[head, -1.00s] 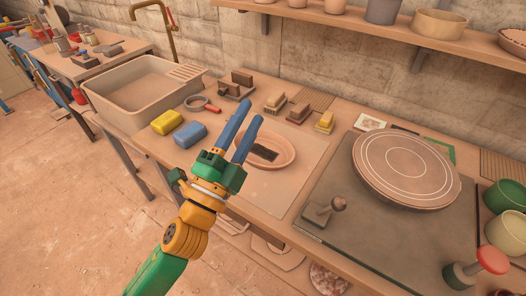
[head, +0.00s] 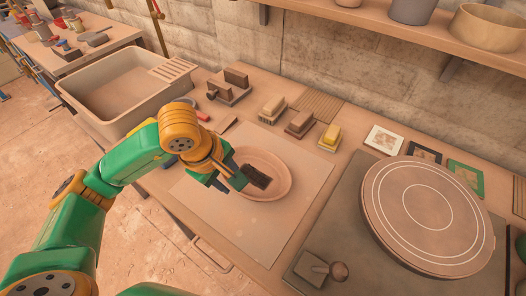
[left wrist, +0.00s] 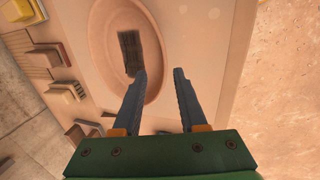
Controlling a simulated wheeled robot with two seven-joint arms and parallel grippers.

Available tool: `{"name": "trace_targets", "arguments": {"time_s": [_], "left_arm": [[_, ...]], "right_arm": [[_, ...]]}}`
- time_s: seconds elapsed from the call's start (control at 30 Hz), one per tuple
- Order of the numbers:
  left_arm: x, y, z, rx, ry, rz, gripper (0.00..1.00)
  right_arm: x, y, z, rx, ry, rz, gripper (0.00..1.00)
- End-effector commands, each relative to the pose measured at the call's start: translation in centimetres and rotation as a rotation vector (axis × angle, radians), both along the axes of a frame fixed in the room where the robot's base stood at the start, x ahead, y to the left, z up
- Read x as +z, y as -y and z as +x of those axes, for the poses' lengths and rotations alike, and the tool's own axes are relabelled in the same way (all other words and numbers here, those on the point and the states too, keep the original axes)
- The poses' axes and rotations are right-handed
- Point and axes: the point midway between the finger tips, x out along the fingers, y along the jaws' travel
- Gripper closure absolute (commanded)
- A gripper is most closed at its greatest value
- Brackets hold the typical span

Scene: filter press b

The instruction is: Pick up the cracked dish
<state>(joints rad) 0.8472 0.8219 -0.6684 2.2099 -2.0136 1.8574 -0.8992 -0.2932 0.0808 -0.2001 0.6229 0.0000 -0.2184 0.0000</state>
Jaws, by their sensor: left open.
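An oval terracotta dish (head: 278,172) lies on a pale board on the bench in the head view, with a dark rectangular patch (head: 257,177) inside it. I cannot make out a crack. My left gripper (head: 232,181) is open and empty at the dish's left rim, partly covering that side. In the left wrist view the dish (left wrist: 98,38) is at upper left. The open fingers (left wrist: 160,72) point at its near-right rim, one fingertip overlapping the rim, the other beyond it over the board. Whether they touch it is unclear. My right gripper is not in view.
A pale board (head: 300,215) surrounds the dish. Several brushes and blocks, including a yellow-topped one (head: 330,137), stand behind it. A round turntable (head: 425,215) is at right, with a knobbed tool (head: 322,270) in front. A sink basin (head: 130,85) is at left.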

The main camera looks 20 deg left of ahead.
Motion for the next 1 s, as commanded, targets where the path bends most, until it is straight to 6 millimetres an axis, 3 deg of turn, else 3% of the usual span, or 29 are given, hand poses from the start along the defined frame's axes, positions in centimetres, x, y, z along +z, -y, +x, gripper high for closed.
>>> {"name": "trace_targets", "arguments": {"time_s": [0.17,0.33,0.43,0.67,0.83,1.0], "left_arm": [[-1.6,0.1,0.5,0.001,-0.007,0.003,0.58],[-4.3,0.5,1.9,0.002,-0.009,0.003,0.58],[-6.1,0.7,2.4,0.001,-0.005,0.003,0.58],[-6.6,0.7,2.5,0.0,-0.001,0.003,0.58],[-6.6,0.7,2.6,-0.001,-0.001,0.002,0.99],[-6.6,0.7,2.6,-0.001,-0.001,0.002,1.0]], "right_arm": [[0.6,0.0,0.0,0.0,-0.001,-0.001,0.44],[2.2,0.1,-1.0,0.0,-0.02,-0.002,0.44],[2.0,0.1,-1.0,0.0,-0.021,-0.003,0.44],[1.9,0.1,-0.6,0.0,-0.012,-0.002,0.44],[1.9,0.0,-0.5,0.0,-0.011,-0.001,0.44],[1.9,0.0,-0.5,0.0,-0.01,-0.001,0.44]]}}
